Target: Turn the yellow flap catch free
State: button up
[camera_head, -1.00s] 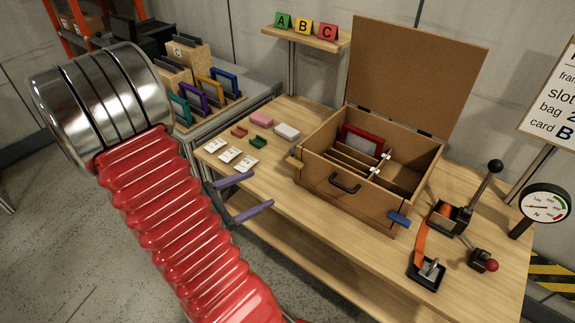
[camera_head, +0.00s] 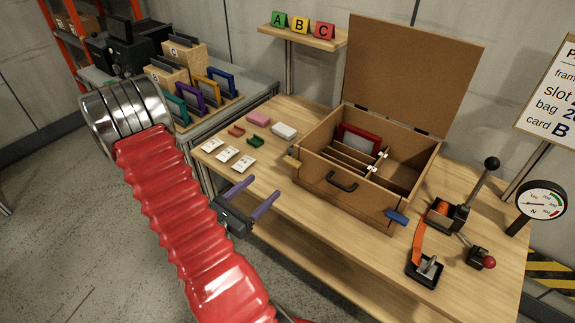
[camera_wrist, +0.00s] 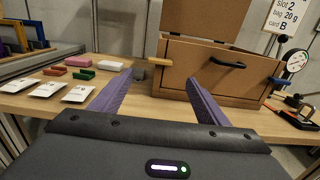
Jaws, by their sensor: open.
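The brown box (camera_head: 320,188) stands on the wooden workbench with its lid (camera_head: 415,75) raised. The yellow flap catch (camera_head: 293,162) is a small bar at the left end of the box's front and sticks out past its left corner. In the wrist view the yellow catch (camera_wrist: 160,62) lies level, just beyond the space between my fingers. My gripper (camera_head: 264,187) has purple fingers and is open and empty, at the bench's front edge, apart from the catch. In the wrist view my gripper (camera_wrist: 158,79) points at the box's left front.
A blue catch (camera_head: 397,217) and a dark handle (camera_head: 342,182) are on the box front. White cards (camera_head: 227,154) and small coloured blocks (camera_head: 258,118) lie left of the box. A strap ratchet (camera_head: 425,270) and lever (camera_head: 478,190) stand to the right.

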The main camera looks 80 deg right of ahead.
aim_at(288, 163)
jog(key=shift+x, duration=6.9)
jog(key=shift+c, duration=0.2)
jog(key=c, duration=1)
jog(key=shift+n, duration=0.3)
jog(key=n, duration=0.6)
jog(key=shift+w, duration=0.15)
jog(key=n, duration=0.6)
jog(key=shift+w+d+f, duration=0.1)
jog(key=shift+w+f, duration=0.05)
jog(key=n, duration=0.5)
jog(key=shift+f, duration=0.15)
jog(key=shift+n, duration=0.3)
